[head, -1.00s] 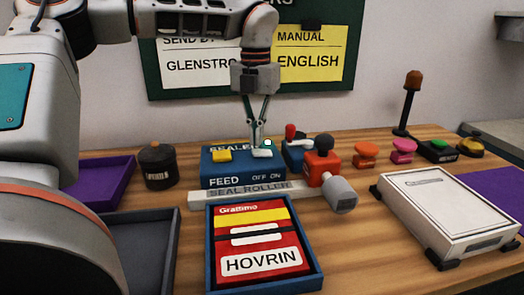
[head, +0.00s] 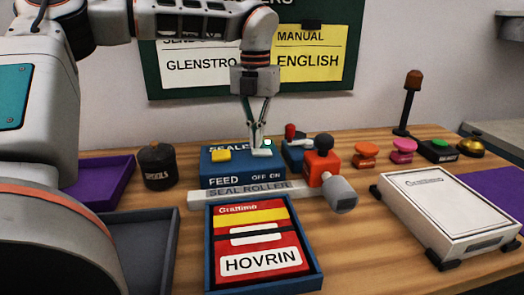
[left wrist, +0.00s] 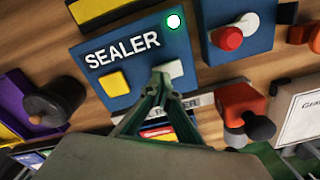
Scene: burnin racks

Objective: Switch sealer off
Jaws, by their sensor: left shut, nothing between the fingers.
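The blue sealer box (head: 213,180) stands on the table, with "SEALER" on top and "FEED" and "OFF ON" on its front. It carries a yellow button (left wrist: 114,82), a white switch (left wrist: 173,69) and a lit white-green lamp (left wrist: 173,21). The lamp also shows lit in the head view (head: 267,142). My left gripper (head: 257,145) points down at the white switch, its fingers shut and empty. In the left wrist view its tips (left wrist: 161,77) are at the switch's left side; I cannot tell whether they touch. My right gripper is not in view.
The seal roller bar (head: 215,197) and a blue tray with a red HOVRIN pack (head: 260,262) lie in front. An orange block with a black knob (head: 322,163) and a red-knobbed blue box (left wrist: 262,40) are right of the sealer. A dark pot (head: 157,167) stands left.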

